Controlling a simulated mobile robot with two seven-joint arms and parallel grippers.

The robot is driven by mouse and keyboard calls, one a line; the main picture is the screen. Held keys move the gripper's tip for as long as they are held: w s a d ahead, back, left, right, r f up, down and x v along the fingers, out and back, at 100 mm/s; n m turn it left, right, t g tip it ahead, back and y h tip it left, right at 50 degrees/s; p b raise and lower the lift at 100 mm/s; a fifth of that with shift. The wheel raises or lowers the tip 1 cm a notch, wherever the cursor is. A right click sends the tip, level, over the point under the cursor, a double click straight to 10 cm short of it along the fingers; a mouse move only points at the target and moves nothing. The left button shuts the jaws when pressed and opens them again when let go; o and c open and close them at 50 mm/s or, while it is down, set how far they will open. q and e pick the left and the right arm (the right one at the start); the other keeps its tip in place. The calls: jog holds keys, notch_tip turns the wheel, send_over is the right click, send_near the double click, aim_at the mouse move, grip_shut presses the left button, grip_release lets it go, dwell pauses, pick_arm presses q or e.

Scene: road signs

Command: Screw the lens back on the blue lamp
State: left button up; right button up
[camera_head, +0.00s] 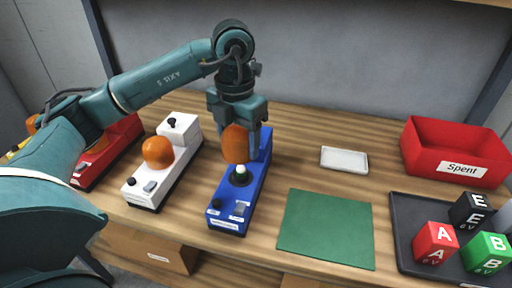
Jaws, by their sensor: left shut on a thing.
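The blue lamp (229,214) stands on the wooden bench near the middle. Its lens is off, and a small white bulb (242,169) shows upright in a dark socket on its top. My left gripper (237,138) points down above the lamp and is shut on an orange lens (236,145). The lens is held upright over the bulb, its lower edge close to the bulb's top. I cannot tell exactly how far apart they are. The gripper and lens hide part of the lamp's back end. My right gripper is not in view.
A white lamp with an orange lens (158,152) and a red lamp (106,152) stand at left. A green mat (326,229) and white tray (344,160) lie right. A red "Spent" bin (424,158) and dark tray (405,240) with lettered blocks are farther right.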

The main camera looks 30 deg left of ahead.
aim_at(240, 167)
pick_arm(q)
jog(key=shift+f+b, duration=0.3)
jog(key=shift+f, duration=0.1)
jog(key=shift+f+b, duration=0.3)
jog(key=shift+f, duration=0.15)
jog(key=shift+f+b, duration=0.8)
jog(key=shift+f, duration=0.25)
jog(key=shift+f+b, duration=0.65)
jog(key=shift+f, duration=0.1)
jog(key=shift+f+b, duration=0.6)
jog(key=shift+f, duration=0.15)
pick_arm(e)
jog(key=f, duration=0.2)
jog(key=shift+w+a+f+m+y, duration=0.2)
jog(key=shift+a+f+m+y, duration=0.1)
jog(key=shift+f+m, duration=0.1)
pick_arm(q)
jog(key=shift+f, duration=0.25)
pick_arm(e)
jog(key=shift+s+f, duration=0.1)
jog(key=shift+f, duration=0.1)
